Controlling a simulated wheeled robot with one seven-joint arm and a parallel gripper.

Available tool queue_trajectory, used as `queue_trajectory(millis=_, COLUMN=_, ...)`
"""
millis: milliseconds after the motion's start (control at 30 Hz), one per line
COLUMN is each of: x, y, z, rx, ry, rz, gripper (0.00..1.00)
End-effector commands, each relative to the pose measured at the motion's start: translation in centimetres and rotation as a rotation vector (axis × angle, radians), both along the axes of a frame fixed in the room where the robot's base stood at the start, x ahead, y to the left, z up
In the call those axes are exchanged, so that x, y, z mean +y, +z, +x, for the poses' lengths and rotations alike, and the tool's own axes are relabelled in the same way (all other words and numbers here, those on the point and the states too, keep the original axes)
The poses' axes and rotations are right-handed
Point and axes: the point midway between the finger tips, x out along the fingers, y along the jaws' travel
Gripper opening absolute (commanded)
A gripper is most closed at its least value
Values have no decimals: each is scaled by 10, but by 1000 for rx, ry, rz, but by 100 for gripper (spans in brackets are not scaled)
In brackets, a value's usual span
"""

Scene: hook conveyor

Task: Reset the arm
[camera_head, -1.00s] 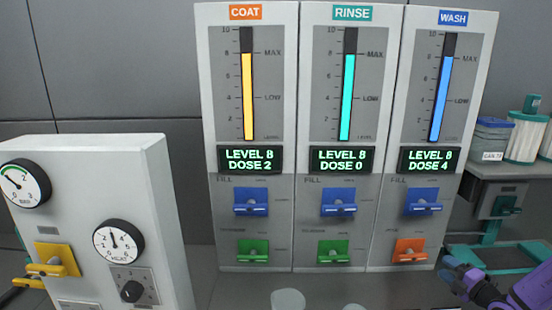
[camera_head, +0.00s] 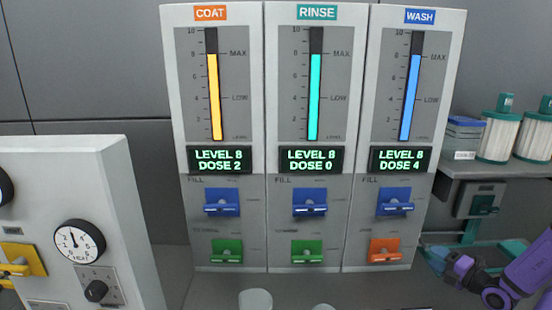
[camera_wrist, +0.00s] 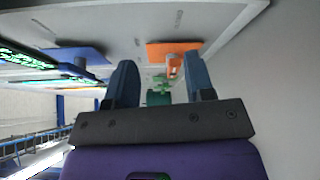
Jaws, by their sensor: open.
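My gripper (camera_wrist: 160,85) shows in the wrist view with its two blue fingers apart and nothing between them. Beyond the fingers, the wrist view shows an orange lever plate (camera_wrist: 172,48) and a blue plate (camera_wrist: 76,56) on a grey panel. In the head view my purple arm (camera_head: 525,268) is at the lower right, beside the WASH column and below a shelf. The gripper's fingertips cannot be made out clearly there.
The COAT (camera_head: 178,80), RINSE (camera_head: 272,80) and WASH (camera_head: 450,80) columns stand side by side, each at level 8, with fill levers below. A white gauge cabinet (camera_head: 130,220) stands at left. A shelf (camera_head: 490,170) at right holds canisters (camera_head: 500,135).

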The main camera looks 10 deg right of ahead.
Motion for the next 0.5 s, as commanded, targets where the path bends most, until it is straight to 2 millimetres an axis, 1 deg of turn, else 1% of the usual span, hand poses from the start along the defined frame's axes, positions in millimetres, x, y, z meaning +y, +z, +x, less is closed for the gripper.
queue_trajectory(millis=267, x=35, y=39, z=15, rx=-28, ry=183, rz=-199, gripper=49)
queue_trajectory(millis=367, x=55, y=59, z=21, rx=-48, ry=283, rz=-308, gripper=49)
queue_trajectory(millis=500, x=93, y=94, z=26, rx=-100, ry=466, rz=-507, gripper=49)
